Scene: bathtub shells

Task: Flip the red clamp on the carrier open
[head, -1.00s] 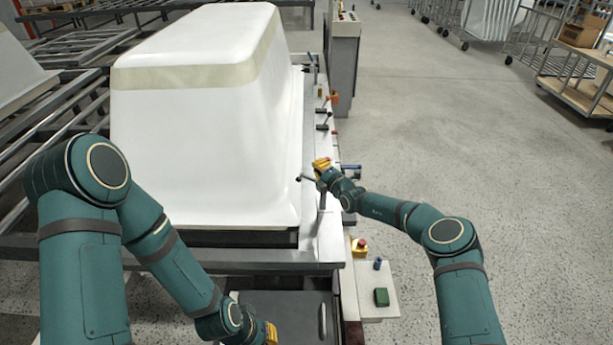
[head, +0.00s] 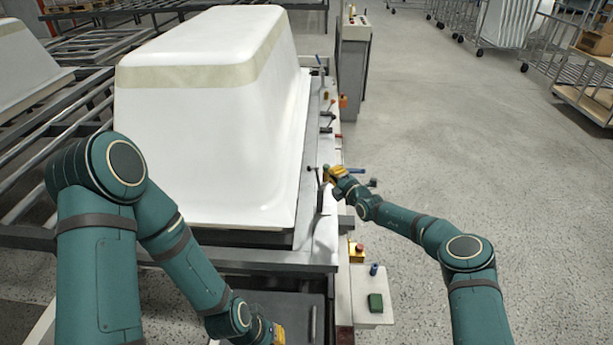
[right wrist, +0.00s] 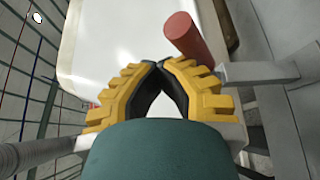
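The carrier (head: 318,240) is a pale bench bearing an upturned white tub shell, with lever clamps along its right edge. A red cylindrical clamp handle (right wrist: 189,36) shows in the right wrist view, just beyond and right of my fingertips. In the head view my gripper covers that area, and I cannot make out the red handle there. My right gripper (head: 332,174) is at the carrier's right edge; in the right wrist view its yellow fingers (right wrist: 160,66) meet at the tips with nothing between them. My left gripper (head: 279,335) is low at the bottom; its fingertips are unclear.
The white tub shell (head: 215,120) stands left of my right gripper. A dark-tipped lever (head: 313,170) and upright post stand beside the gripper. More clamps (head: 327,122) line the edge farther back. Open floor lies to the right.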

